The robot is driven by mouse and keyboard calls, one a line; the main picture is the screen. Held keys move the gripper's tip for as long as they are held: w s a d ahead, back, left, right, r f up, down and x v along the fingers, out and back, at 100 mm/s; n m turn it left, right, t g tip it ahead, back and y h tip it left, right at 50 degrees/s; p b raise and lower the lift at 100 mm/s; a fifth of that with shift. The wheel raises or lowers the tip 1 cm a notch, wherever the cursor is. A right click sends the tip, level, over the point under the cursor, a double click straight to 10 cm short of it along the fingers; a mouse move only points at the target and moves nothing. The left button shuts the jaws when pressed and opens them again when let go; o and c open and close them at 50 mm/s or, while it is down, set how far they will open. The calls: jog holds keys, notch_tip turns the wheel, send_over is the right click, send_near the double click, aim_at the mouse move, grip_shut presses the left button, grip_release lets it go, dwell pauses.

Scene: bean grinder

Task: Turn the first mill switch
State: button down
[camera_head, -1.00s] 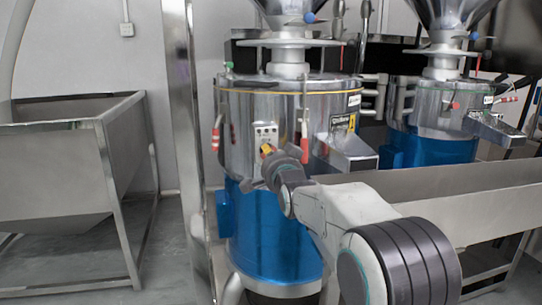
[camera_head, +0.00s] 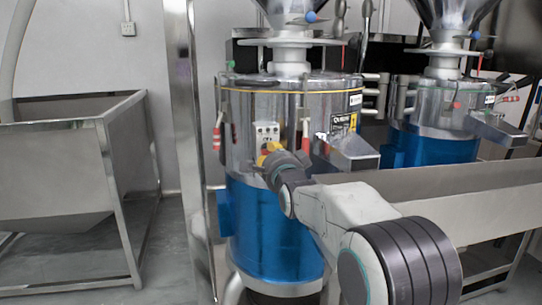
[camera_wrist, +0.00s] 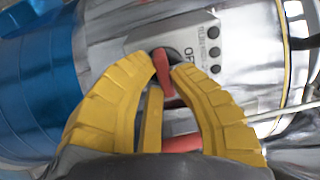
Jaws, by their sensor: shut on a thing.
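The first mill (camera_head: 265,215) is a steel and blue cylinder in the middle of the head view. Its pale switch panel (camera_head: 267,129) is on the front, partly hidden by my gripper. In the wrist view the panel (camera_wrist: 197,30) shows several dark round buttons and lettering. The red switch handle (camera_wrist: 162,76) sits on a dark round base between my yellow fingertips. My gripper (camera_wrist: 165,77) is shut on the red switch, with a fingertip on either side. In the head view my gripper (camera_head: 268,150) is at the panel's lower edge.
A second mill (camera_head: 435,115) stands behind at the right. A steel trough (camera_head: 450,190) runs across the right side, and a spout (camera_head: 347,152) juts out from the first mill. A steel bin (camera_head: 60,165) stands at the left, with bare floor in front of the post (camera_head: 190,150).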

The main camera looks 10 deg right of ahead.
jog(key=shift+r, duration=0.1)
dwell(0.3)
jog(key=c, duration=1.1)
grip_release()
jog(key=shift+s, duration=6)
jog(key=s+r+n+g+p, duration=0.4)
jog(key=s+r+n+p, duration=0.2)
jog(key=s+p, duration=0.4)
jog(key=s+r+n+g+p, duration=0.5)
jog(key=s+p, duration=0.6)
jog(key=p, duration=0.7)
jog(key=s+r+n+g+p, duration=0.5)
jog(key=s+r+n+p, duration=0.2)
jog(key=s+p, duration=0.4)
jog(key=shift+s+r+p, duration=0.15)
jog(key=shift+r+p, duration=0.35)
jog(key=shift+p, duration=1.15)
